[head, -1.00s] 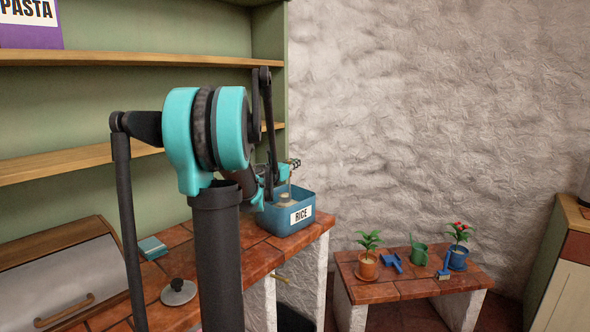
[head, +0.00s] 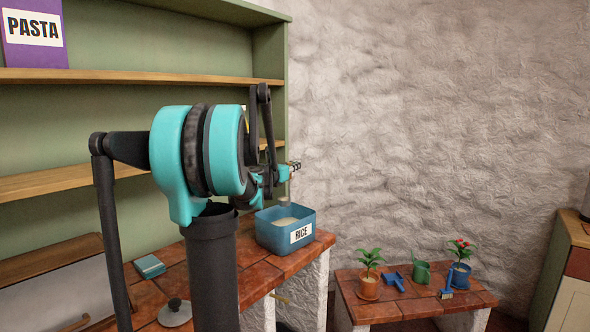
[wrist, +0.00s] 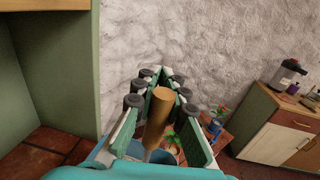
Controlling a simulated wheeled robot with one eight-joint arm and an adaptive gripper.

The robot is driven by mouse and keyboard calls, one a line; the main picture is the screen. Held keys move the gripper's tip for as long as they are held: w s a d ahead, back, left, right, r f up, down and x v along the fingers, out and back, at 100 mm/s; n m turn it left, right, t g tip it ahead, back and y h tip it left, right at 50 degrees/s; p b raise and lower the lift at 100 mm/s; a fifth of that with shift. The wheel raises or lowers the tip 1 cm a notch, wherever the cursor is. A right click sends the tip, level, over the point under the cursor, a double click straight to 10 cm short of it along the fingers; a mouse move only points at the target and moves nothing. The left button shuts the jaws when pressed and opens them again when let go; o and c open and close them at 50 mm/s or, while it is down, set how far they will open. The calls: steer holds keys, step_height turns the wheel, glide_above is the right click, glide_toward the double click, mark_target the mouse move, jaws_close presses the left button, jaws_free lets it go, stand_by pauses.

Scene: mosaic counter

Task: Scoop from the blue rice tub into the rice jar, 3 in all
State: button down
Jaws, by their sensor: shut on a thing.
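The blue rice tub (head: 277,240), with a white RICE label, stands open on the tiled counter and holds pale rice (head: 287,221). My gripper (head: 288,171) is above the tub. In the wrist view my gripper (wrist: 159,92) is shut on the wooden handle of the scoop (wrist: 158,112). The scoop's small metal bowl (head: 284,203) hangs just over the tub's rim; I cannot tell how much rice is in it. The rice jar is not visible; my arm covers part of the counter.
A round grey lid with a dark knob (head: 176,313) and a teal box (head: 149,266) lie on the counter (head: 235,267). Shelves (head: 150,77) rise behind. A low bench (head: 412,307) to the right holds plants and small tools.

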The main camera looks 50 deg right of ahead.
steer(key=w+a+f, duration=0.1)
steer(key=w+a, duration=0.1)
steer(key=a, duration=1.1)
steer(key=w+a+f, duration=0.1)
steer(key=a, duration=1.3)
steer(key=s+f+v, duration=0.1)
steer(key=s+v, duration=0.1)
steer(key=v, duration=0.8)
steer(key=shift+s+f, duration=0.1)
steer(key=shift+s, duration=0.05)
